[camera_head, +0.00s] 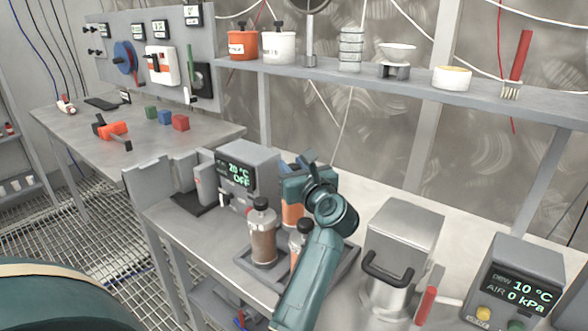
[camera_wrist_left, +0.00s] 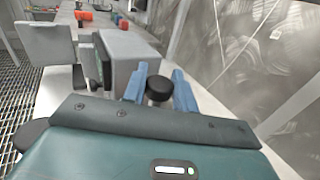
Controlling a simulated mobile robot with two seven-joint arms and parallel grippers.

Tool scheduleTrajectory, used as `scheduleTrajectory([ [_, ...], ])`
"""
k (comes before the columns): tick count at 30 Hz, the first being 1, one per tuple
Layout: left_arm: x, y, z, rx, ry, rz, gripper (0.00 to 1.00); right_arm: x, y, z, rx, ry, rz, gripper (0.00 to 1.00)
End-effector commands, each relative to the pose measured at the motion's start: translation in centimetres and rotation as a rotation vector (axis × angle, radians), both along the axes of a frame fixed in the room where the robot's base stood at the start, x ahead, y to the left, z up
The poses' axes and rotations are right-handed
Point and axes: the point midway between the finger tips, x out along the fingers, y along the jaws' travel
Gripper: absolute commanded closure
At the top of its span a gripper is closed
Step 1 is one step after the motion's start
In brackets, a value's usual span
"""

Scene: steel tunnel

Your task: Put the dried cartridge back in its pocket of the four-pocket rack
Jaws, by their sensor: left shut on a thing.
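My left gripper (camera_head: 303,180) comes in over the work table and is shut on a cartridge with orange filling (camera_head: 291,213). In the left wrist view the cartridge's black cap (camera_wrist_left: 158,90) sits between the two blue fingers (camera_wrist_left: 158,88). Its lower end is hidden, so I cannot tell whether it is in a pocket or above one. The grey four-pocket rack (camera_head: 246,268) is on the table below. A brown-filled cartridge with a black cap (camera_head: 263,236) stands upright in its front left. Another capped cartridge (camera_head: 297,240) stands beside it, partly behind my arm. My right gripper is not in view.
A grey box reading 20 °C and OFF (camera_head: 246,172) stands left of the rack. A steel unit with a black handle (camera_head: 402,238) and a dew/air display box (camera_head: 517,283) stand to the right. A shelf (camera_head: 400,82) runs behind, above the table.

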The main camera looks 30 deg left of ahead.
Motion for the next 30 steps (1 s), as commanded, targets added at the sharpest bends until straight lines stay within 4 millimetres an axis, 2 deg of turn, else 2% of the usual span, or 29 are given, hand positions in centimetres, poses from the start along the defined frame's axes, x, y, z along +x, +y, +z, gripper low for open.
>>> scheduleTrajectory([
  [8,0.0,0.0,0.0,0.002,-0.005,0.0,1.0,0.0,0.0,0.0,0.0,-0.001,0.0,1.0],
  [23,0.0,0.0,-1.2,0.001,-0.003,0.001,1.0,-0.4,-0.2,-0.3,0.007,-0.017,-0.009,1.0],
  [24,0.0,0.0,-1.3,-0.001,-0.001,0.001,0.7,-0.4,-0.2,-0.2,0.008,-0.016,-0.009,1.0],
  [30,0.0,0.0,-1.3,0.0,-0.001,0.001,0.53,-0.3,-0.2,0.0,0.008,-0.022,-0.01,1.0],
])
